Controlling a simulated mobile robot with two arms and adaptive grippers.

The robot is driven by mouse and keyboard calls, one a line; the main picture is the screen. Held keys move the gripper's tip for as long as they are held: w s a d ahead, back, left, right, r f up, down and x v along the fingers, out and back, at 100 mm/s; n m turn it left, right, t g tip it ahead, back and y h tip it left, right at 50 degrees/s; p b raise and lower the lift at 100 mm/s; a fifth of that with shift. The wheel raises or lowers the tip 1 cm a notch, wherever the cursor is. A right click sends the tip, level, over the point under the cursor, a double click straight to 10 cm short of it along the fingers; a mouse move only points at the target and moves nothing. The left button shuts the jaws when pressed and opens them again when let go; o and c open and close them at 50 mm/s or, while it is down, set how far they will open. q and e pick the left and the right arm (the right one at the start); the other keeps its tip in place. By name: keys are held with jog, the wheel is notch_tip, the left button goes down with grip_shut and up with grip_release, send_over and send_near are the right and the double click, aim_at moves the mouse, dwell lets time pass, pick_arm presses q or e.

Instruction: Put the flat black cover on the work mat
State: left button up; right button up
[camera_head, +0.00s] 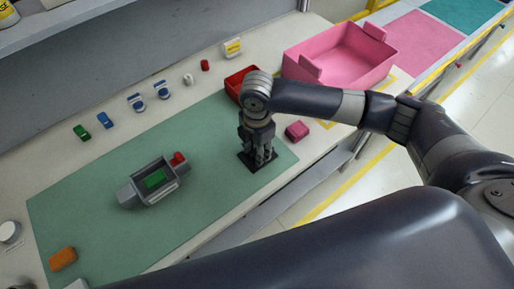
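The flat black cover (246,166) is at the right part of the green work mat (95,180), directly under my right gripper (260,163). It looks level and at the mat's surface; whether it rests there or is held just above is hard to tell. My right gripper points straight down, with its fingertips at the cover and hiding part of it. The fingers' gap is too small to read. My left gripper is not in view.
A grey housing (133,197) with a green block (154,179) and a red part (179,158) sits mid-mat. An orange block (63,259) is at the near left. A pink block (297,131), a red tray (233,81) and a large pink bin (330,68) stand at right. Small parts line the back.

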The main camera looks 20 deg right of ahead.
notch_tip(320, 180, up, 12)
jog(key=b, duration=0.1)
jog(key=shift+r+b, duration=0.15)
jog(key=shift+b, duration=0.15)
dwell(0.7)
